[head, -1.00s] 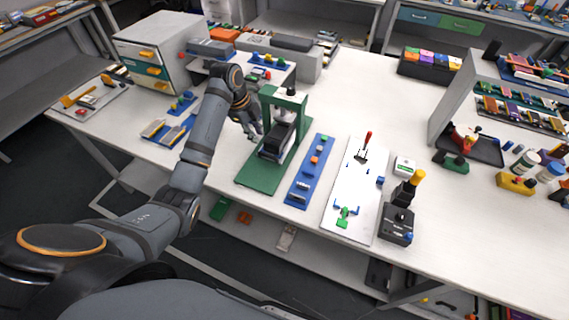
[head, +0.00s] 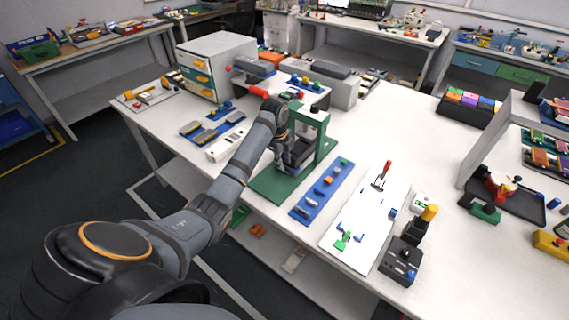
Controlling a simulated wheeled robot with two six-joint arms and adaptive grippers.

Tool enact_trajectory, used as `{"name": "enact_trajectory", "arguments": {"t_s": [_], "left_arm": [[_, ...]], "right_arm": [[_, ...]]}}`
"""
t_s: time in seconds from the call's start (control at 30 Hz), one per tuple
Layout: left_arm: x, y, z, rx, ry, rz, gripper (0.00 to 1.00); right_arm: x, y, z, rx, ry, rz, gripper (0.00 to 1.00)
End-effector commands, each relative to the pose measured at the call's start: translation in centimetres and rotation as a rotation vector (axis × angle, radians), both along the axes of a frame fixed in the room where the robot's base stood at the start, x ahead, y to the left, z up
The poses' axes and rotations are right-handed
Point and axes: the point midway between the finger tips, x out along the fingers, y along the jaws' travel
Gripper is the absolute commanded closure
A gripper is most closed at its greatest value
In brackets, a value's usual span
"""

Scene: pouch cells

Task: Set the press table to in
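The press (head: 322,138) is a green frame on a flat green base (head: 272,186), in the middle of the head view. A dark block with a grey top (head: 301,152), which looks like the press table, sits low inside the frame. My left arm reaches in from the lower left, and my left gripper (head: 281,152) points down at the left side of the press, close beside the dark block. Whether it touches the block cannot be told. Its fingers are small and dark, and partly hidden, so their opening is unclear. My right gripper is not in view.
A drawer cabinet (head: 216,62) stands at the back left.

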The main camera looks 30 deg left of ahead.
Motion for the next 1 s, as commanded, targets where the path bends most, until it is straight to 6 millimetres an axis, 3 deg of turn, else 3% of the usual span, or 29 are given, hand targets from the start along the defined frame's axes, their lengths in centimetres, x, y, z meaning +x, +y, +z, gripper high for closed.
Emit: {"name": "enact_trajectory", "arguments": {"t_s": [0.2, 0.47, 0.63, 1.0], "left_arm": [[0.4, 0.0, -2.0, 0.001, 0.000, 0.001, 0.78], [0.4, 0.0, -2.2, 0.001, 0.000, 0.001, 0.78], [0.4, 0.0, -2.2, 0.001, 0.000, 0.001, 1.00], [0.4, 0.0, -2.1, 0.001, 0.000, 0.001, 1.00]], "right_arm": [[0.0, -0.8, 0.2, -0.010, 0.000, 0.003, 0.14], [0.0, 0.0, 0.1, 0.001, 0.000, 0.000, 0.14], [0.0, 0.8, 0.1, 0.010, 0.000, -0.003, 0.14], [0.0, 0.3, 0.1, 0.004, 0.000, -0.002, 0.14]]}}
